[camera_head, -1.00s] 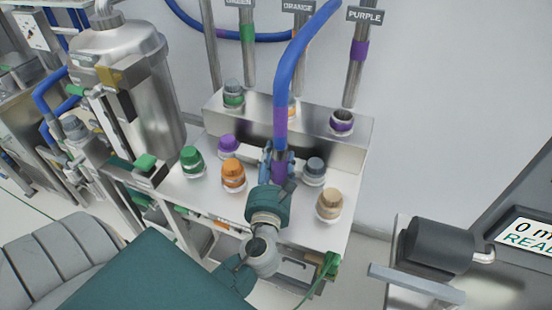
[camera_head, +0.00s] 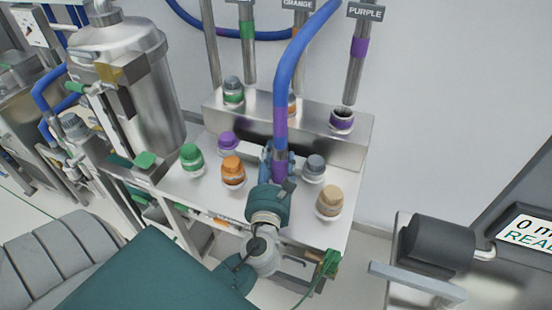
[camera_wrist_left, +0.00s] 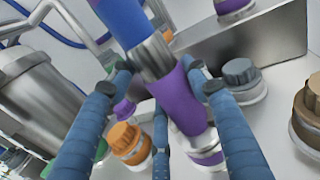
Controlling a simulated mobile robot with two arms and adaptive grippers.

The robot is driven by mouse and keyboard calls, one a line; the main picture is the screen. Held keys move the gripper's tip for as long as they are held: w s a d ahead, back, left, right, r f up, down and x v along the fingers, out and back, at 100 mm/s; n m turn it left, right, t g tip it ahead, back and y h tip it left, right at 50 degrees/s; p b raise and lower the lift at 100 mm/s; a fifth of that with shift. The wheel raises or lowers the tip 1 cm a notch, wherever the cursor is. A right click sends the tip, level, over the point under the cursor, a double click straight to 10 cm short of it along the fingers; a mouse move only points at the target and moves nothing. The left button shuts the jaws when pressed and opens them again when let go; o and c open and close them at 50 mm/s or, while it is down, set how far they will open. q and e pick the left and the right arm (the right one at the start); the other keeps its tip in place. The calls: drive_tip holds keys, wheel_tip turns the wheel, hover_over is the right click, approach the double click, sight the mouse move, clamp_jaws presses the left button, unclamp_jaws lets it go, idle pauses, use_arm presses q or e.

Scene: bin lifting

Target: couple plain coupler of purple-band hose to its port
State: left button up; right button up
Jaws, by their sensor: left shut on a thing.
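The blue hose (camera_head: 288,72) with a purple band (camera_head: 280,128) hangs down from the top into my left gripper (camera_head: 278,160). My left gripper is shut on its coupler, a metal sleeve with a purple collar (camera_wrist_left: 185,102). In the left wrist view the gripper's blue fingers (camera_wrist_left: 165,85) stand around the coupler, which tilts down to the right. The coupler's lower end is partly hidden in the head view. The purple-ringed port (camera_head: 342,121) with a dark open top stands on the rear metal ledge below the PURPLE sign (camera_head: 366,14). The coupler is in front and left of it, apart. My right gripper is out of view.
Green (camera_head: 192,158), orange (camera_head: 232,172), purple (camera_head: 227,142), grey (camera_head: 314,168) and tan (camera_head: 330,202) capped fittings crowd the white shelf around the gripper. A grey-and-green capped fitting (camera_head: 233,92) stands on the ledge. A steel tank (camera_head: 125,80) stands left.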

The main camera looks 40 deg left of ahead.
use_arm(q)
drive_tip(key=shift+f, duration=0.1)
idle(0.3)
drive_tip(key=o, duration=1.5)
drive_tip(key=shift+c, duration=0.2)
drive_tip(key=shift+f, duration=0.1)
drive_tip(key=shift+s, duration=0.1)
drive_tip(key=v, duration=1.2)
